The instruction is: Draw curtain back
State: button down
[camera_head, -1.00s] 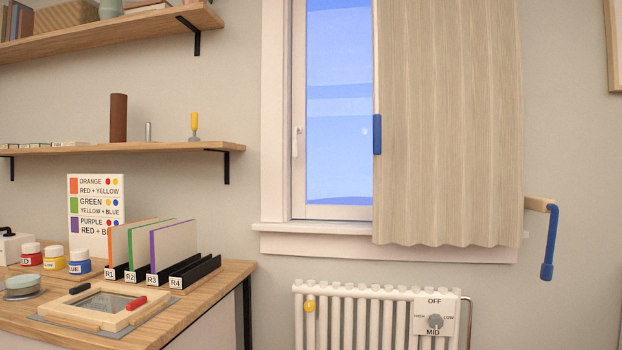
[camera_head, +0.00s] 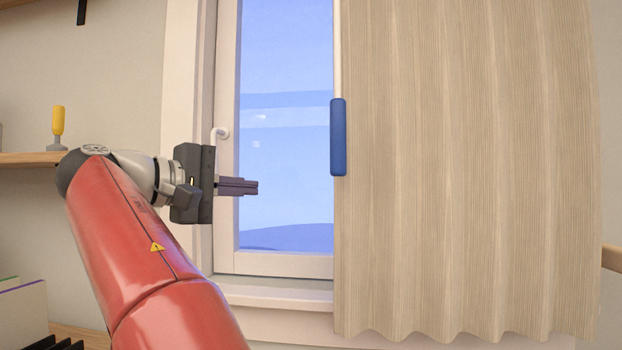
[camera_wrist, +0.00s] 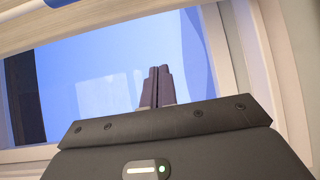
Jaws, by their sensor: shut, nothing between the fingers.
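The beige pleated curtain (camera_head: 460,190) hangs over the right part of the window (camera_head: 285,130), leaving the left part of the glass bare. A blue handle (camera_head: 338,137) stands upright on the curtain's left edge. My gripper (camera_head: 256,187) is shut and empty in front of the bare glass, left of the handle, a little below its lower end and apart from it. In the wrist view my shut fingers (camera_wrist: 157,85) point at the glass. A blue piece, likely the handle, shows at the top left edge there (camera_wrist: 65,3).
A white window latch (camera_head: 219,135) is on the left frame, close behind my gripper. A wooden shelf (camera_head: 30,158) with a yellow-handled tool (camera_head: 58,125) is at the left. Upright panels (camera_head: 22,310) stand at lower left. The sill (camera_head: 275,297) runs below.

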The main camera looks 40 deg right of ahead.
jog(key=s+d+r+m+g+b, duration=0.1)
jog(key=s+d, duration=0.3)
jog(key=d, duration=0.7)
jog(key=shift+s+d+r+g+h, duration=0.3)
jog(key=shift+r+h, duration=0.1)
jog(key=shift+r, duration=0.25)
